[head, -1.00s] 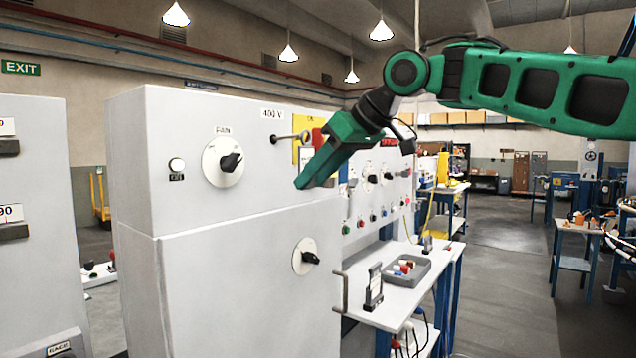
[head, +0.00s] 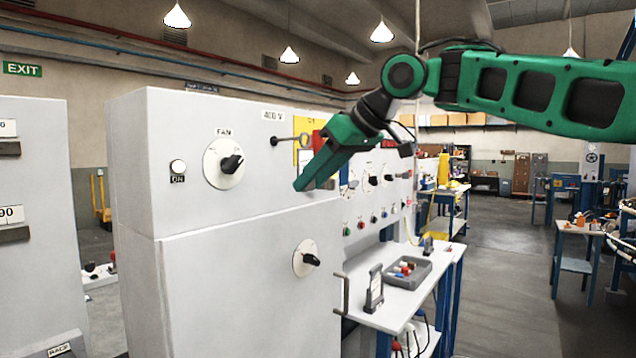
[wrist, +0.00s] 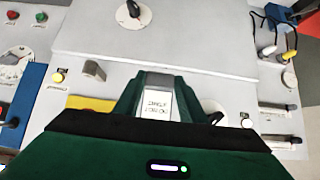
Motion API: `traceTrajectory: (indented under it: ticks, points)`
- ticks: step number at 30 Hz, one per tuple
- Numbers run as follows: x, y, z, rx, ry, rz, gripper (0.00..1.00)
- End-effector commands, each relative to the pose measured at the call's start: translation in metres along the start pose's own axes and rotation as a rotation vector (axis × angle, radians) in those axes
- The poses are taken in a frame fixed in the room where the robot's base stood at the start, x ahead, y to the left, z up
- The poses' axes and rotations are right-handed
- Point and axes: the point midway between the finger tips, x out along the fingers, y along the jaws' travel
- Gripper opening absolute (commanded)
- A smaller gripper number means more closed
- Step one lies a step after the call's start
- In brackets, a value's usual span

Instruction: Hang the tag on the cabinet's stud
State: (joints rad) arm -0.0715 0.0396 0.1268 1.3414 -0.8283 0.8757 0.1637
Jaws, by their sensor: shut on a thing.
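The white cabinet (head: 240,270) stands in the middle of the head view. A thin dark stud (head: 284,140) with a ring-like end sticks out of its upper front, under the 400 V label. My gripper (head: 303,186) is in front of this face, to the right of the FAN switch, its fingertips lower than the stud and pointing down-left. In the wrist view my gripper (wrist: 158,85) is shut on a pale tag (wrist: 157,104) with dark lettering, held between the green fingers. In the head view the fingers hide most or all of the tag. It is apart from the stud.
The FAN switch (head: 224,163) and a lower knob (head: 306,258) protrude from the cabinet. A yellow plate (head: 302,125) with a red part sits beside the stud, partly behind my gripper. A shelf (head: 400,309) with a grey tray (head: 418,271) projects at right.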

Motion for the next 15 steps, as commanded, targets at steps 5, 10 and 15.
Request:
traceTrajectory:
  ticks: [5, 10, 15]
  points:
    - [0.0034, -0.0003, -0.0034, -0.001, 0.0, -0.001, 0.1]
    - [0.0068, 0.0002, -0.0063, 0.0, 0.0, 0.0, 0.1]
    - [0.0102, 0.0001, -0.009, 0.0, -0.001, 0.0, 0.1]
